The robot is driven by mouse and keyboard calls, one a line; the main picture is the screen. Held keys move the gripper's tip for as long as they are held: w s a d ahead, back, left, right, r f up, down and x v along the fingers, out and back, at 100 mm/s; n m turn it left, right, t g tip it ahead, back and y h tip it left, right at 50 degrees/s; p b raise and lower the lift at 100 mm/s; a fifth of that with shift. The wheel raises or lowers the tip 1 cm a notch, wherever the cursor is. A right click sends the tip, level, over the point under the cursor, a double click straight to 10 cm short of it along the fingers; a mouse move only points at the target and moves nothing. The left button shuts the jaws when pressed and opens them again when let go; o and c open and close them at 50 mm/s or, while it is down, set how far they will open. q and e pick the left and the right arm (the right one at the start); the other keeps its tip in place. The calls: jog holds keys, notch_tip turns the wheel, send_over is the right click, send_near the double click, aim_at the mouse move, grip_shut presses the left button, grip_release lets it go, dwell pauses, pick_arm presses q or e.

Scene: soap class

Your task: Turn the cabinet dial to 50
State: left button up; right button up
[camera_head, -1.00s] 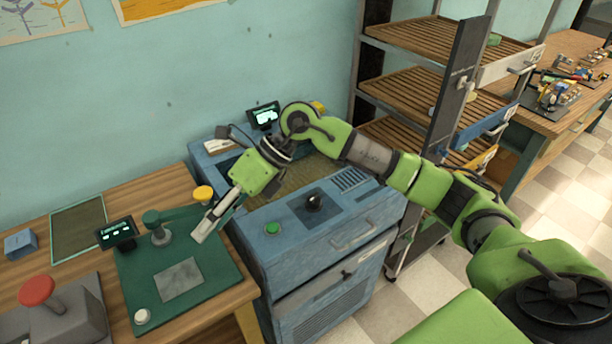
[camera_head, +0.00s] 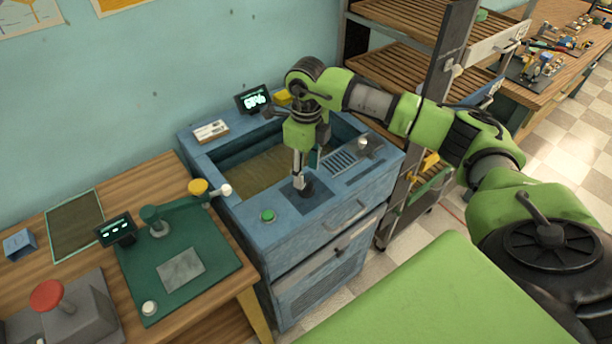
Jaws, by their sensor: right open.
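The blue cabinet (camera_head: 345,212) stands beside the wooden table, with a black dial (camera_head: 308,190) on a dark square plate on its top. My right gripper (camera_head: 299,184) points down at the dial and is open; its fingers partly hide the dial. I cannot tell whether the fingers touch it. A small black display (camera_head: 254,98) at the back of the cabinet shows lit green-white digits too blurred to read surely. My left gripper is not in view.
A green button (camera_head: 268,215) sits left of the dial, and an open basin (camera_head: 262,172) lies behind it. A white-topped knob (camera_head: 362,143) is to the right. The wooden table holds a green board (camera_head: 205,262) and a red button (camera_head: 47,295).

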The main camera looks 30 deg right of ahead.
aim_at(306, 182)
jog(key=shift+f+p, duration=0.45)
jog(key=shift+f, duration=1.75)
jog(key=shift+c, duration=0.4)
jog(key=c, duration=1)
jog(key=shift+c, duration=0.2)
